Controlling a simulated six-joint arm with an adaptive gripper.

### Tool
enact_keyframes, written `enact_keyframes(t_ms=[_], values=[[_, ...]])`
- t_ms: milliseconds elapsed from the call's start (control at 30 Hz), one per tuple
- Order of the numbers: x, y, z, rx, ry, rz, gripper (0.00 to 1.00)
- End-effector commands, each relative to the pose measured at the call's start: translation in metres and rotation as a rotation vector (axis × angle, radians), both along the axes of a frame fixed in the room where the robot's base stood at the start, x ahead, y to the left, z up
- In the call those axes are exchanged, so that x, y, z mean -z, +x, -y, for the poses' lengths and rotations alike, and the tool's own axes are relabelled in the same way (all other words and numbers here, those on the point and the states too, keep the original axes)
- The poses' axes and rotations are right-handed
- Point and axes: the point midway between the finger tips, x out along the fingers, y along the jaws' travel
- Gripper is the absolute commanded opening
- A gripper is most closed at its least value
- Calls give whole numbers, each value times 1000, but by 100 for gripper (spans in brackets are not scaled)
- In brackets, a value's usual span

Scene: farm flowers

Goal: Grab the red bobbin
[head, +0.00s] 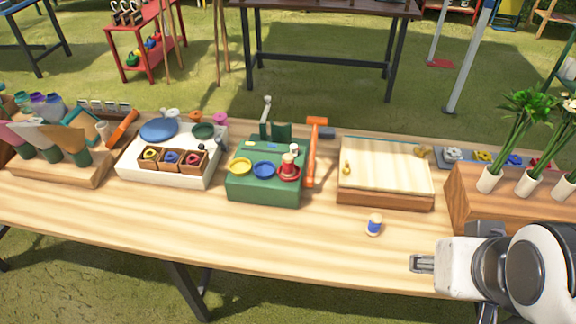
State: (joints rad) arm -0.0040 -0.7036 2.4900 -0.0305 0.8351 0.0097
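The red bobbin (288,166) appears as a small spool with a pale top and a red band. It stands upright in or on the red dish (290,176), at the right end of the green box (262,190). A blue-banded bobbin (375,224) stands on the bare table to the right and nearer. My gripper (413,264) is at the lower right, over the table's front part, pointing left. It is well apart from both bobbins. Its fingers are small and seen edge-on, so I cannot tell whether they are open or shut.
Yellow (240,166) and blue (264,170) dishes sit on the green box. An orange hammer-like tool (312,150) stands right of it. A light wooden board (385,170) and a flower stand (510,205) follow rightward. The table's front strip (300,235) is mostly clear.

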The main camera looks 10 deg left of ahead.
Motion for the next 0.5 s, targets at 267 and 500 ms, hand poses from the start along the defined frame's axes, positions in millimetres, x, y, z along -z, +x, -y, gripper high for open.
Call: enact_keyframes(t_ms=[267, 500], values=[[-2, 58, 9, -24, -63, 73, 37], [-2, 114, 10, -71, -114, 152, 37]])
